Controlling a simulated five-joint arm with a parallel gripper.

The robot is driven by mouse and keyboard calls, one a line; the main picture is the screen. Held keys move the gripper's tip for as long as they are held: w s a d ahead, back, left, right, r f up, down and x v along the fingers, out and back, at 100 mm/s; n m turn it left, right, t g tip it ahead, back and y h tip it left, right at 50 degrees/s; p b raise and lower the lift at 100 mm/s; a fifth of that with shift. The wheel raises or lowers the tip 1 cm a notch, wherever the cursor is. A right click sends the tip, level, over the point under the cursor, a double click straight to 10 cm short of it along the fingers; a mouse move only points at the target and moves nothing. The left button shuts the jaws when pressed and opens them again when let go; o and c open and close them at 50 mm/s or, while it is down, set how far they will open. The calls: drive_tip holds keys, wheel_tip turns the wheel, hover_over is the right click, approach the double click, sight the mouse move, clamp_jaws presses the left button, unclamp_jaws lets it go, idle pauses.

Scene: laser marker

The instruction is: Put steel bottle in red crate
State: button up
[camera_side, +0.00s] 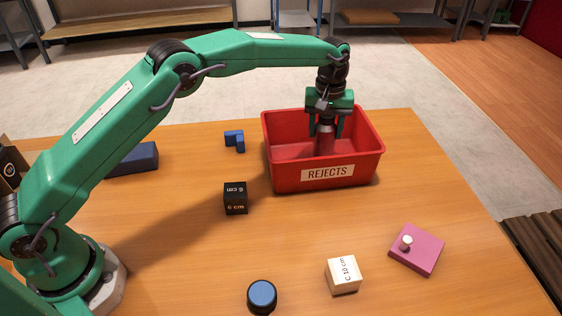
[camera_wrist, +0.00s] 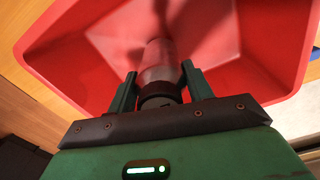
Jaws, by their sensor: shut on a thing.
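The steel bottle (camera_side: 325,139) is upright inside the red crate (camera_side: 282,179), which has a "REJECTS" label on its front. My gripper (camera_side: 326,125) reaches down into the crate from above and is shut on the upper part of the bottle. In the wrist view the bottle (camera_wrist: 159,62) is between the two fingers (camera_wrist: 160,85), with the red crate (camera_wrist: 70,65) around it. The bottle's lower end is inside the crate; I cannot tell whether it touches the floor.
A black 6 cm cube (camera_side: 235,198), a blue angled block (camera_side: 234,141) and a dark blue block (camera_side: 136,159) lie left of the crate. In front are a round blue-topped piece (camera_side: 262,295), a pale cube (camera_side: 343,275) and a pink plate with a knob (camera_side: 417,250).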

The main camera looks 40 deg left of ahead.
drive_tip(key=shift+f, duration=1.25)
drive_tip(key=shift+f, duration=0.1)
drive_tip(key=o, duration=1)
drive_tip(key=shift+o, duration=0.2)
wheel_tip(320, 180, up, 12)
drive_tip(key=shift+f, duration=0.2)
drive_tip(key=shift+r, duration=0.3)
drive_tip(key=shift+r, duration=0.1)
